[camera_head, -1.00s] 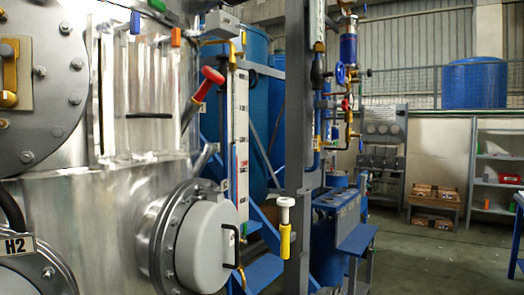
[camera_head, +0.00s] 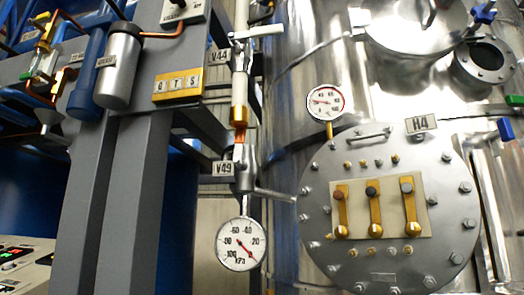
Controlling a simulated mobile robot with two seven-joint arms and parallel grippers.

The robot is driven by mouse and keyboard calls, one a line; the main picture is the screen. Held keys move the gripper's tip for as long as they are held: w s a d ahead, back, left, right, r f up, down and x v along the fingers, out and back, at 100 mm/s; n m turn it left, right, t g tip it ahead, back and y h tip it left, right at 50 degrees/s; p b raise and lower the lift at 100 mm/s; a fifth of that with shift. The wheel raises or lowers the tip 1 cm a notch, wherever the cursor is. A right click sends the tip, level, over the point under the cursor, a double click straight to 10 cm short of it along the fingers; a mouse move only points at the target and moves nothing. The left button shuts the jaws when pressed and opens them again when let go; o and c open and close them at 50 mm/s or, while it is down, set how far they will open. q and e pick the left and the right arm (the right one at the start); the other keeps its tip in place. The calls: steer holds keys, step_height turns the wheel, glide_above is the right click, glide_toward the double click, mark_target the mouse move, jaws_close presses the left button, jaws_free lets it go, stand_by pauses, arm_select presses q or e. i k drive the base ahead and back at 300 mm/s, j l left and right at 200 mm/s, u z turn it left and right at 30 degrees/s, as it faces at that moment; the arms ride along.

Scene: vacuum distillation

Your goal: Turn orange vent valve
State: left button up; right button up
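I see no handle that is clearly the orange vent valve in this view. A white lever valve (camera_head: 257,33) sits by the tag V44 (camera_head: 219,55). Below it, a grey metal valve (camera_head: 245,168) with a side lever sits by the tag V49 (camera_head: 223,168). A short copper-orange section (camera_head: 240,135) joins the pipe between them. A green handle (camera_head: 514,100) and a blue handle (camera_head: 506,130) show at the right edge, and another blue handle (camera_head: 484,13) at the top right. Neither of my grippers is in view.
A round pressure gauge (camera_head: 240,244) hangs below V49, and a smaller gauge (camera_head: 325,102) stands beside the bolted H4 flange (camera_head: 390,215). The steel vessel (camera_head: 290,120) fills the middle and right. Grey posts (camera_head: 125,200) and a control panel (camera_head: 22,262) are at left.

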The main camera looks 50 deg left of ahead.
mark_target(240, 134)
steer(key=u, duration=1.6)
